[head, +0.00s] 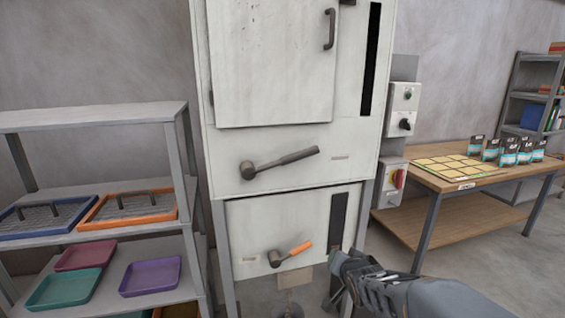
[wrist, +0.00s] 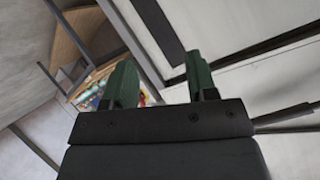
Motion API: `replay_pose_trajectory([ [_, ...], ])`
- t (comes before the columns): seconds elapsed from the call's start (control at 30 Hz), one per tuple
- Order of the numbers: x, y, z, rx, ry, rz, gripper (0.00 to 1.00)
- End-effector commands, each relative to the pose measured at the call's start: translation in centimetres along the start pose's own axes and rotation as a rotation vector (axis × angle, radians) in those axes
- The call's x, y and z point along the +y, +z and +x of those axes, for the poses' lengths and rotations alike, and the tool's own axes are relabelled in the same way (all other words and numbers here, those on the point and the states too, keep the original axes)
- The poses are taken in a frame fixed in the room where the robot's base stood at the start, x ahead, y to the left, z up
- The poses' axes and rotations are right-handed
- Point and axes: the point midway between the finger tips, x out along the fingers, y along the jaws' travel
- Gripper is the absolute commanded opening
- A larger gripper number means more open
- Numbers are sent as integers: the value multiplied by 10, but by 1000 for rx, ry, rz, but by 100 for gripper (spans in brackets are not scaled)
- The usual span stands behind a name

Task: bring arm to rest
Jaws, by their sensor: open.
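My gripper (head: 343,262) is at the lower middle of the head view, in front of the lower right corner of the pellet bagger cabinet (head: 228,160). In the wrist view its two green fingers (wrist: 160,85) stand apart with nothing between them. The cabinet has an upper lever with a dark grip (head: 280,162) and a lower lever with an orange grip (head: 290,253). My gripper is to the right of the lower lever and appears apart from it.
A shelf rack (head: 90,118) with blue and orange trays and several coloured trays stands at left. A wooden table (head: 455,185) with a yellow card grid (head: 455,166) and several pouches (head: 510,155) stands at right. Control boxes (head: 402,108) are on the cabinet's right side.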

Motion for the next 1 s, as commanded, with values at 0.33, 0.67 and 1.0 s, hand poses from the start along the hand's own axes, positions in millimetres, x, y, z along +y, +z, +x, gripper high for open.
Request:
replay_pose_trajectory([
  [0.33, -11, -19, -176, -477, 211, -320, 52],
  [0.67, -13, -4, -245, -711, 193, -437, 52],
  [1.0, -12, -1, -248, -726, 191, -443, 52],
])
